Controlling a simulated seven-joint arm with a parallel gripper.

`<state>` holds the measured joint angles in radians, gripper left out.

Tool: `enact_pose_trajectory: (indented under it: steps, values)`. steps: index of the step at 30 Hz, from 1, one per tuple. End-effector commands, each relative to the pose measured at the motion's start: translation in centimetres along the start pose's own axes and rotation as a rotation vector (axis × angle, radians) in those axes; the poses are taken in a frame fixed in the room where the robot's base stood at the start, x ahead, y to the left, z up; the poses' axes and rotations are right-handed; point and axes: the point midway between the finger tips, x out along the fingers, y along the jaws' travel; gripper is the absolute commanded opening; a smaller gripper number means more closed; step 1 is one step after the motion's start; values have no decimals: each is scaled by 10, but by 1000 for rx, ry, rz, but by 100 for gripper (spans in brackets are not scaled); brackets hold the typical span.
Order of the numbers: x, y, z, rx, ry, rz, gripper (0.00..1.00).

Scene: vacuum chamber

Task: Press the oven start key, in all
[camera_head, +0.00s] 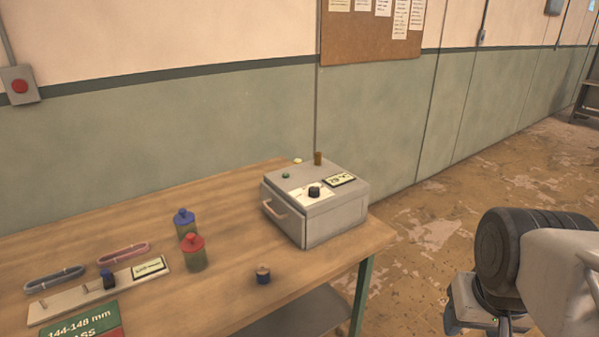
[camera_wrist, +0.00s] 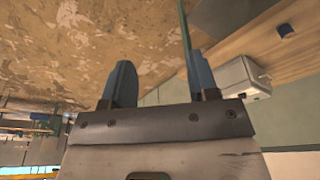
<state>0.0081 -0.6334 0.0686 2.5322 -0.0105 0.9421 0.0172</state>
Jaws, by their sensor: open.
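The oven (camera_head: 325,222) is a light grey box with a front handle at the right end of the wooden table. Its top carries a small green key (camera_head: 285,175), a black knob (camera_head: 314,191) on a white label and a dark-framed display (camera_head: 340,180). I cannot read which control is the start key. In the wrist view the oven (camera_wrist: 240,72) shows turned over at the right, partly behind a finger. My gripper (camera_wrist: 161,75) is open and empty, its two blue fingers apart, over the floor side. In the head view my arm is at the lower right, clear of the oven.
On the table (camera_head: 235,215) stand a blue-capped jar (camera_head: 186,225), a red-capped jar (camera_head: 194,254) and a small dark blue-and-brown piece (camera_head: 263,275). A rack plate (camera_head: 65,301) and a green sign (camera_head: 88,328) are at the left. A red wall button (camera_head: 20,86) is far left.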

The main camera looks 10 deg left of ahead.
Motion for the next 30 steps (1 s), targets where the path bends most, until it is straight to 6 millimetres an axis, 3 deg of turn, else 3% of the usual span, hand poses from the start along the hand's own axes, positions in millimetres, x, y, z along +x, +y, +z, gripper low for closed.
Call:
enact_pose_trajectory:
  steps: [1,10,30]
  values:
    - [0,0,0,0,0,0,46]
    - [0,0,0,0,0,0,0]
    - [0,0,0,0,0,0,0]
